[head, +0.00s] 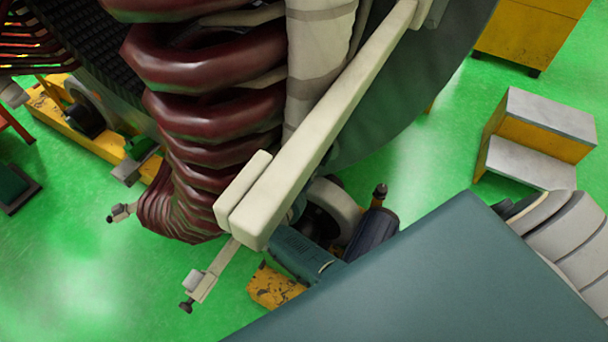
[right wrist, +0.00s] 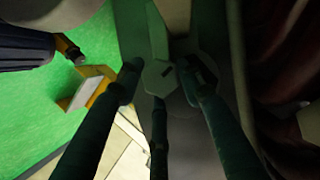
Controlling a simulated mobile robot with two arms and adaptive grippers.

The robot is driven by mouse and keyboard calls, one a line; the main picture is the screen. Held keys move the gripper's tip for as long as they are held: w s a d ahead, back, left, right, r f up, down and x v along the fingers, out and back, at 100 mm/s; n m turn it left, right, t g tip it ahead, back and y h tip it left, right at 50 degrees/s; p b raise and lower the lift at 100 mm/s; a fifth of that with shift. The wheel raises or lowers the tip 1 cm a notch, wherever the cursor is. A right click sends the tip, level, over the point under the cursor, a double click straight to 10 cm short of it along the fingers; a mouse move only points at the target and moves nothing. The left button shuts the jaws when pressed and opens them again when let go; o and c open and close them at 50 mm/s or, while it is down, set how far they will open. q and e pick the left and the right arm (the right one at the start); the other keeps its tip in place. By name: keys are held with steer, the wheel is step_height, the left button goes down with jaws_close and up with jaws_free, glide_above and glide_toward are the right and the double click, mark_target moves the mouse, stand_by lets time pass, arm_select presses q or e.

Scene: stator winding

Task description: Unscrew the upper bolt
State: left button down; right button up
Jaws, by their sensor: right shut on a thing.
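In the right wrist view, a pale grey-green hexagonal bolt head (right wrist: 158,77) sits between the dark fingers of my right gripper (right wrist: 160,80). The fingers are shut on it, with tips at its left, right and lower sides. A flat pale bar (right wrist: 157,35) runs up behind the bolt head. The bolt's shank is hidden. In the head view I cannot make out the right gripper or this bolt; a large beige beam (head: 320,125) crosses the middle. My left gripper is in neither view.
The stator's dark red coils (head: 205,65) stand beside the beam; they also show at the right in the wrist view. A small clamp (head: 203,285) juts out below the beam. Yellow-and-grey steps (head: 540,135) stand at the right. Green floor (head: 90,275) is clear at the lower left.

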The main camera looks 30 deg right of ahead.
steer(key=shift+w+d+r, duration=0.1)
steer(key=shift+w+r, duration=0.15)
steer(key=shift+r, duration=0.1)
steer(key=o, duration=1.1)
steer(key=shift+s+f, duration=0.1)
steer(key=shift+f, duration=0.05)
steer(key=shift+f, duration=0.15)
